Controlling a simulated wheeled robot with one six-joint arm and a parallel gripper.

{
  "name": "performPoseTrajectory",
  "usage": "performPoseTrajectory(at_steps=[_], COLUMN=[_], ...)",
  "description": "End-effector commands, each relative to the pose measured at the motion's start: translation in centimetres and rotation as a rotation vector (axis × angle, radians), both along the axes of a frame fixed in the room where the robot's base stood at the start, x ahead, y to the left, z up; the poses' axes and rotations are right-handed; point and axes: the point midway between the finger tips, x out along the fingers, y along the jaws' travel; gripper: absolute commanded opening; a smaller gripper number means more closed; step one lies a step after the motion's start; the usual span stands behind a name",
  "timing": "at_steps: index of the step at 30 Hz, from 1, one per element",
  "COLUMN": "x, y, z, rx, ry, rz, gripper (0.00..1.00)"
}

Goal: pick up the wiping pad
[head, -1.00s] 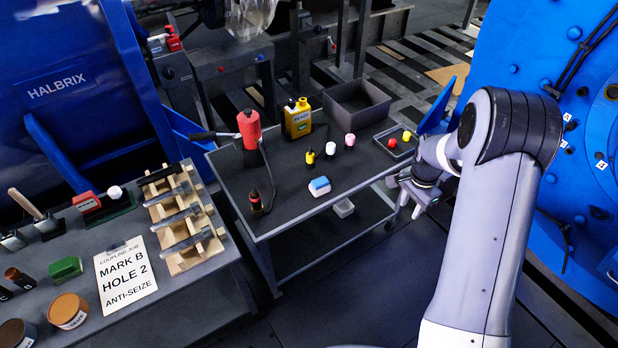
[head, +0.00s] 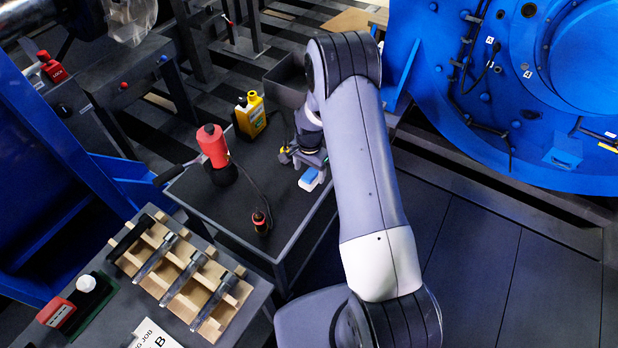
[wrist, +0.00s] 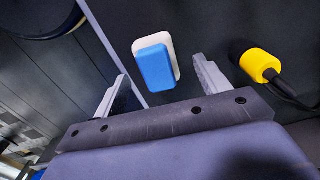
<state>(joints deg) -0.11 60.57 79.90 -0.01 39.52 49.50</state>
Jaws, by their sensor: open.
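The wiping pad (head: 311,179), a small block with a blue top and white base, lies on the grey cart top near its right edge. In the wrist view the pad (wrist: 155,66) lies ahead of my open jaws, roughly centred between the two fingers and apart from both. My gripper (head: 303,160) hangs over the cart close to the pad, with part of it hidden by my arm. In the wrist view my gripper (wrist: 160,78) holds nothing between its fingers.
A black-and-yellow item (wrist: 260,66) stands just right of the right finger in the wrist view. A grey bin (head: 286,82) is partly behind my arm.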

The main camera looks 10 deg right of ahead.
Motion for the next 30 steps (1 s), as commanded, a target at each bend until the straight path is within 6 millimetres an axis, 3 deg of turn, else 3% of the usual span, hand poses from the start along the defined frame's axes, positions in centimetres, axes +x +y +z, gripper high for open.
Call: performPoseTrajectory(at_steps=[7, 16, 30], x=[-0.3, -0.3, -0.3], y=[-0.1, -0.1, -0.1], z=[-3.1, -3.4, -3.4], rx=[0.0, 0.0, 0.0], ry=[0.001, 0.0, 0.0], rz=[0.0, 0.001, 0.001], gripper=[0.71, 0.7, 0.32])
